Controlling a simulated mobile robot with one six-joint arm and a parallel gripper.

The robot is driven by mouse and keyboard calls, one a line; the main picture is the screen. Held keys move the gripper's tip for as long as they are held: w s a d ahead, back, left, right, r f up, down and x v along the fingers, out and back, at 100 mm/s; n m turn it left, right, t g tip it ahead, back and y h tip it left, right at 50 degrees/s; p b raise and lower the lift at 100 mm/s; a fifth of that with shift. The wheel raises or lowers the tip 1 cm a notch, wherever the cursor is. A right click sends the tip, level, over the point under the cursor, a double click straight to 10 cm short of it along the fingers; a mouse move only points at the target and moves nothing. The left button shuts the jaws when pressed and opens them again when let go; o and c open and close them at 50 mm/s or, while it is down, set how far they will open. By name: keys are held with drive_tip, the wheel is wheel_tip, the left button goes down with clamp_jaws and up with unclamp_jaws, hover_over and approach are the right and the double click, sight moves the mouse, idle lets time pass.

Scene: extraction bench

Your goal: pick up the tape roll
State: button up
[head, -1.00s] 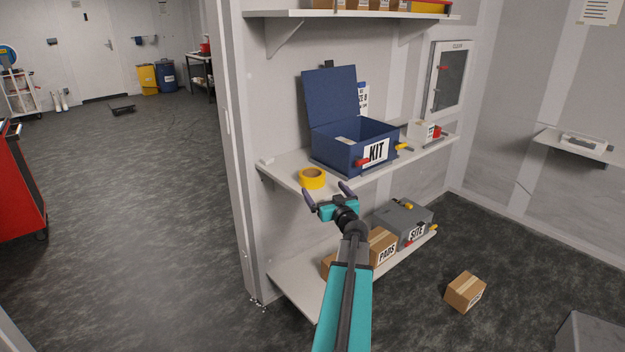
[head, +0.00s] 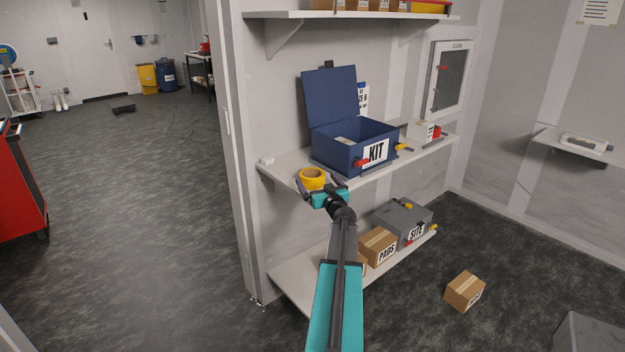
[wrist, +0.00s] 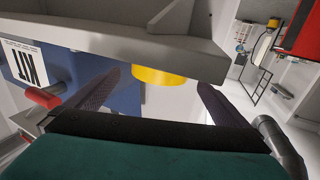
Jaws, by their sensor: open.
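The yellow tape roll (head: 312,175) lies flat near the front left end of the middle shelf (head: 287,163), left of the blue kit box. My gripper (head: 319,183) is open and empty at the shelf's front edge, with its fingers on either side of the roll's near side. In the wrist view the tape roll (wrist: 158,77) shows in the gap between the two dark fingers, partly hidden by the shelf edge. I cannot tell how far the fingertips reach along its sides, and no contact is visible.
The open blue kit box (head: 350,145) with red and yellow latches stands right of the roll. A cardboard PADS box (head: 377,247) and a grey SITE case (head: 402,222) sit on the lower shelf. A loose carton (head: 464,291) lies on the floor.

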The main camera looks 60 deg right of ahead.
sight(312, 171)
drive_tip(key=shift+w+d, duration=0.25)
drive_tip(key=shift+w, duration=0.1)
drive_tip(key=shift+p+x, duration=0.5)
drive_tip(key=shift+x, duration=2.1)
drive_tip(key=c, duration=1.2)
drive_tip(key=shift+o, duration=0.2)
drive_tip(key=shift+r, duration=0.5)
drive_tip(key=r, duration=0.2)
drive_tip(key=shift+s+r, duration=0.25)
drive_tip(key=shift+r, duration=0.1)
drive_tip(key=s+a+r+b, duration=0.1)
drive_tip(key=s+a, duration=0.3)
drive_tip(key=s, duration=1.1)
drive_tip(key=shift+r, duration=0.15)
